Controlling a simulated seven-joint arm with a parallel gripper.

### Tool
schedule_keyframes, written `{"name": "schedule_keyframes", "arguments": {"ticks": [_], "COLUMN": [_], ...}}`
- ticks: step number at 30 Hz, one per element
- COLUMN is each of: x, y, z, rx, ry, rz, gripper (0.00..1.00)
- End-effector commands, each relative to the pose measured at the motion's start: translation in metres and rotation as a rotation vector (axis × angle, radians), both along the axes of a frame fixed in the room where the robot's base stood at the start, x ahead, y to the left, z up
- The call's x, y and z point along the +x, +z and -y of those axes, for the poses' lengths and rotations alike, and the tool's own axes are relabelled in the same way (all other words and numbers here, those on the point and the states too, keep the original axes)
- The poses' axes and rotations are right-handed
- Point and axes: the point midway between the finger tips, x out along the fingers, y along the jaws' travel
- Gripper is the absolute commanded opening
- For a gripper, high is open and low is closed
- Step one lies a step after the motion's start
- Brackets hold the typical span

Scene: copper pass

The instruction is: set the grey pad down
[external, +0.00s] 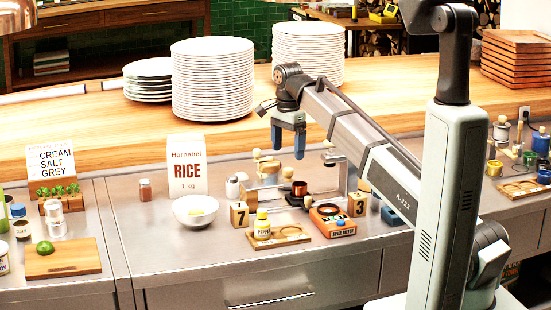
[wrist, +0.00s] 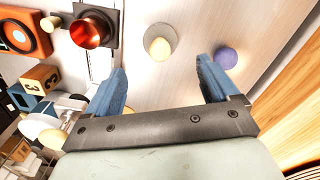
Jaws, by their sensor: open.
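My gripper (external: 287,148) hangs above the counter behind the copper cup (external: 299,188). In the wrist view its two blue fingers (wrist: 161,68) are wide apart with nothing between them. A round grey pad with a cream knob (wrist: 160,42) lies just ahead of the fingertips in that view, apart from them. It appears to rest on the pale metal surface; its height below the fingers is hard to judge. In the external view I cannot clearly single this pad out among the small items by the gripper.
The copper cup (wrist: 92,30) stands on a dark square near the pad. A blue-violet knob (wrist: 226,57) is beside the right finger. An orange meter (external: 332,220), block 7 (external: 239,214), a white bowl (external: 200,212) and a rice box (external: 187,165) stand around. Plates (external: 212,80) are stacked behind.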

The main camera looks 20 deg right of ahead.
Motion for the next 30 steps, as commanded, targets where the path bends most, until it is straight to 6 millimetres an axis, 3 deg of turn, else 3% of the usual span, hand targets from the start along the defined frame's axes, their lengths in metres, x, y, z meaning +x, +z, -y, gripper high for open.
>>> {"name": "schedule_keyframes", "arguments": {"ticks": [9,23,26,30], "x": [0.0,-0.001,-0.005,-0.018], "y": [0.028,0.03,0.03,0.036], "z": [0.0,-0.005,-0.028,-0.092], "rx": [0.0,0.01,0.05,0.163], "ry": [0.0,0.019,0.101,0.326], "rz": [0.0,0.01,0.056,0.195], "gripper": [0.87,0.87,0.87,0.87]}}
